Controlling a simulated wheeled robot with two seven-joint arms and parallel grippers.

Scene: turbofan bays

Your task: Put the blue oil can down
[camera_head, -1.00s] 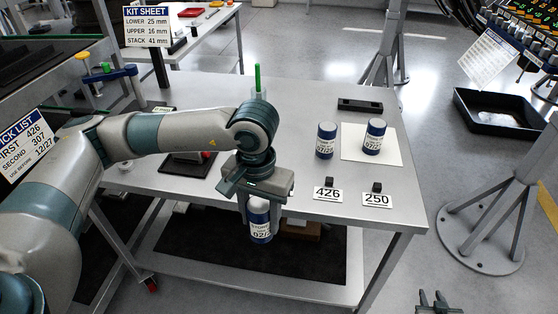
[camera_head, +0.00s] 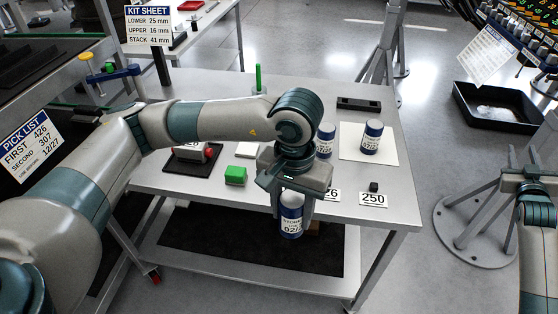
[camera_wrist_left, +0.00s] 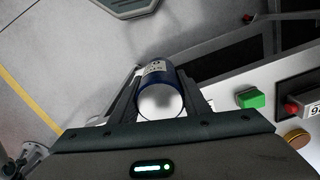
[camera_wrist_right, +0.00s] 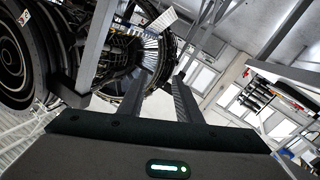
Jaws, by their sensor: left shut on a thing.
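My left gripper (camera_head: 290,208) is shut on a blue and white can (camera_head: 291,224), held upright just in front of the table's front edge. The left wrist view shows the can (camera_wrist_left: 160,98) between the fingers. Two similar cans stand on the grey table (camera_head: 215,90): one (camera_head: 325,140), partly hidden by my left arm, and one (camera_head: 371,138) on a white sheet (camera_head: 386,152). My right gripper (camera_wrist_right: 165,88) is open and empty, away from the table.
A green block (camera_head: 235,176) and a dark mat (camera_head: 192,165) with a red-buttoned device lie left of my gripper. A black bar (camera_head: 359,104) lies at the back. A lower shelf (camera_head: 200,262) runs beneath the held can. A pick list (camera_head: 32,143) stands at left.

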